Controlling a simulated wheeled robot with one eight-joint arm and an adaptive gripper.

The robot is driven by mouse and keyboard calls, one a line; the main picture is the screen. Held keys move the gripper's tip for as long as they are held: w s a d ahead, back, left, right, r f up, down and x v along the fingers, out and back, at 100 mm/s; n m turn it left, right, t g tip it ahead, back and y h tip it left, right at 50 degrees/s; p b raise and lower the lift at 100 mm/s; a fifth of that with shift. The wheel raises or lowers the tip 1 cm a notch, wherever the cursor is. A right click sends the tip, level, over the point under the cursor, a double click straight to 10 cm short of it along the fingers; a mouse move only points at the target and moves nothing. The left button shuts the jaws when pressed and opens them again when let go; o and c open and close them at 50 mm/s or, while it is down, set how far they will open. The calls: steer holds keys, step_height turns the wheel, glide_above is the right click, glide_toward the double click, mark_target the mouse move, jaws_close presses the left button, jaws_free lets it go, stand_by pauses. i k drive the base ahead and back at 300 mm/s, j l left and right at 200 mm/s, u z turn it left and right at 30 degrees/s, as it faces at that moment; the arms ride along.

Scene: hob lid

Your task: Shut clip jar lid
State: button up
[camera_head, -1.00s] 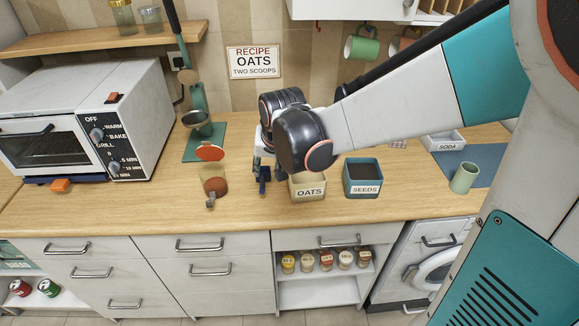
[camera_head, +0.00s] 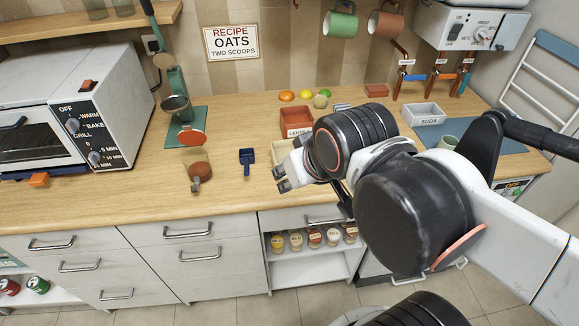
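The clip jar (camera_head: 198,160) stands on the counter left of centre, a small clear jar with brown contents in its lower part. Its round orange-red lid (camera_head: 192,138) is raised above the back of the jar, open. A grey clip (camera_head: 195,185) hangs at the jar's front. My gripper (camera_head: 279,179) is to the right of the jar, past the blue scoop, pointing left. Its fingers look spread apart, with nothing seen between them.
A blue scoop (camera_head: 247,159) lies on the counter between jar and gripper. A scale-like green stand (camera_head: 184,125) is behind the jar. The toaster oven (camera_head: 115,120) is at left. A lentils box (camera_head: 297,122) and fruit (camera_head: 304,95) are behind. The counter front is clear.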

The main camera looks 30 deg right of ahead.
mark_target(189, 136)
steer(key=i+j, duration=0.7)
